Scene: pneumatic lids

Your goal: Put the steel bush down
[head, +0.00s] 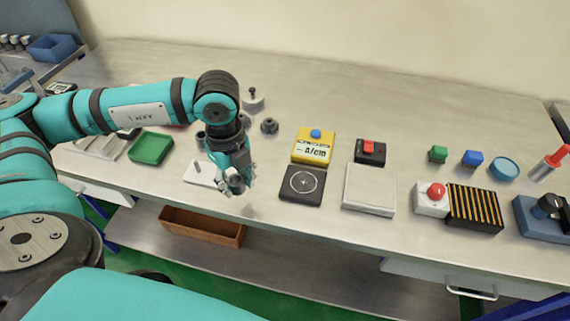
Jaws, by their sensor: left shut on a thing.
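My left gripper (238,182) points down near the front edge of the bench, left of the black square pad with a crosshair circle (302,184). It is shut on the steel bush (236,185), a small grey piece between the fingertips, largely hidden by the fingers. I cannot tell the gap between the bush and the bench top. A white plate with a short upright peg (200,173) lies just left of the gripper, partly covered by it. My right gripper is not in view.
A yellow meter box (313,146) stands behind the black pad. A pale square plate (369,190) lies to its right. A green tray (151,148) is on the left, and a dark knobbed part (269,126) sits behind the gripper. The back of the bench is largely clear.

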